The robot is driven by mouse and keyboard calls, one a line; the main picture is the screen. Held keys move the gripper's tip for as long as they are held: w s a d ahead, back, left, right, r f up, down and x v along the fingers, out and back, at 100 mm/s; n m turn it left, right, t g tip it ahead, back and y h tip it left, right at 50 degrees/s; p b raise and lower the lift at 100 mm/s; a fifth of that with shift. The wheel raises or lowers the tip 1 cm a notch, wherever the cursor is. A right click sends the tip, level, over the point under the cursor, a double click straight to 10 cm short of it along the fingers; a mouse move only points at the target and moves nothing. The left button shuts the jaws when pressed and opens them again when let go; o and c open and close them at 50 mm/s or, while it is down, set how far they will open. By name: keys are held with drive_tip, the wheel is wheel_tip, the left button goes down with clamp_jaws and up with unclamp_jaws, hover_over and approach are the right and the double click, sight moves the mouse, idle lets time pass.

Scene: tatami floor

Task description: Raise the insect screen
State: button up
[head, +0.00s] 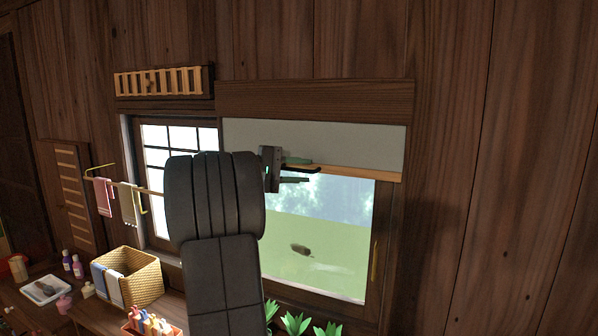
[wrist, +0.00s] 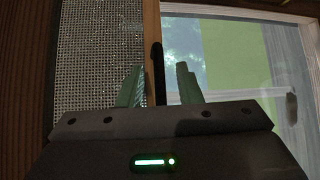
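The insect screen (head: 330,143) is a pale grey panel across the top part of the right window, with a light wooden bar (head: 365,173) along its lower edge. In the wrist view its mesh (wrist: 95,60) fills the left side, and the bar (wrist: 152,25) runs upright in the picture. A dark tab (wrist: 158,65) stands at the bar. My gripper (head: 299,171) is at the bar's left part. Its green-tipped fingers are apart, one on the mesh side and one on the glass side, with the tab between them. Gaps show on both sides of the tab.
My arm hides the bar's left end. A rail with towels (head: 130,203) sticks out at left. A wicker basket (head: 140,278) and bottles stand on the counter below. Green plants (head: 296,323) stand under the window. The wall right of the window is clear.

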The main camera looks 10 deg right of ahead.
drive_tip(key=b+v, duration=0.3)
drive_tip(key=v, duration=1.1)
drive_tip(key=shift+w+d, duration=0.1)
drive_tip(key=p+x, duration=0.3)
drive_tip(key=x, duration=0.9)
drive_tip(key=shift+d, duration=0.4)
drive_tip(key=shift+w+d+f, duration=0.1)
drive_tip(key=shift+d+f, duration=0.15)
drive_tip(key=shift+d, duration=0.3)
drive_tip(key=shift+a+f, duration=0.1)
drive_tip(key=shift+f, duration=0.05)
